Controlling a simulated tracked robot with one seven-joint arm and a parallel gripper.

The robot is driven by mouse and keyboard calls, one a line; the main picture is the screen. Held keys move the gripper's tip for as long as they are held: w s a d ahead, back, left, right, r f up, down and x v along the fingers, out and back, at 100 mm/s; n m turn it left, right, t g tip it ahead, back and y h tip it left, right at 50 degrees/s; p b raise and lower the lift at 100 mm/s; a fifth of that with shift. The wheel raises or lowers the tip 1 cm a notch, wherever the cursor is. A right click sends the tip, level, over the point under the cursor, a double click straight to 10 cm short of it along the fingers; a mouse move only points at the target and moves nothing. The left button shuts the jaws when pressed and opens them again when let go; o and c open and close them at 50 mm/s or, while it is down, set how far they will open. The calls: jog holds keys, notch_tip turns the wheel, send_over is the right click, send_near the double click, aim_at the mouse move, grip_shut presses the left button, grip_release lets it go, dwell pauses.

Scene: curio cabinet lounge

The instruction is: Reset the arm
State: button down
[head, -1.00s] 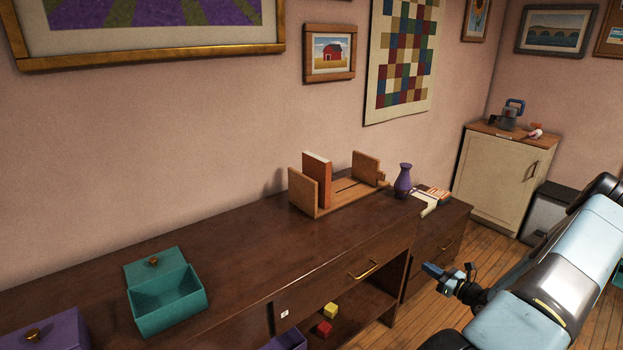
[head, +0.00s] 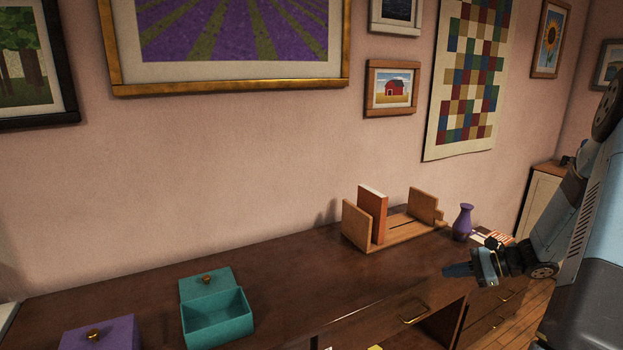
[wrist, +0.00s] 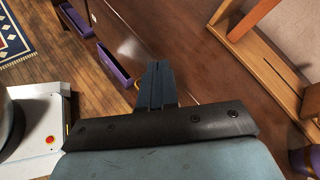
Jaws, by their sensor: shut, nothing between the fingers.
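My gripper (head: 447,271) is at the right in the head view, in front of the dark wooden sideboard (head: 290,280) near its front edge. Its fingers are shut together and empty. In the wrist view the closed fingers (wrist: 157,88) point over the sideboard top and its front edge. My arm comes in from the right side of the head view.
A wooden book stand (head: 398,232) with an orange book (head: 373,216) stands behind my gripper. A purple vase (head: 463,224) is beside it. An open teal box (head: 217,318) and a purple box (head: 100,333) are at the left. Purple drawers (wrist: 115,67) protrude in the wrist view.

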jog(key=s+a+r+n+g+h, duration=0.2)
jog(key=s+a+r+n+h, duration=0.1)
jog(key=s+a+r+n, duration=0.4)
jog(key=s+a+r+n+g+h, duration=0.25)
jog(key=a+r, duration=0.35)
jog(key=r, duration=0.3)
jog(key=s+a+r+n+t+h, duration=0.1)
jog(key=s+r+n+t+h, duration=0.1)
jog(key=s+r, duration=0.3)
jog(key=s+a+r+n+t+h, duration=0.1)
jog(key=s+r+n+t+h, duration=0.2)
jog(key=s, duration=0.9)
jog(key=shift+a+r+n+h, duration=0.4)
jog(key=shift+r+n+h, duration=0.25)
jog(key=shift+r+n, duration=0.85)
jog(key=shift+r+m, duration=0.25)
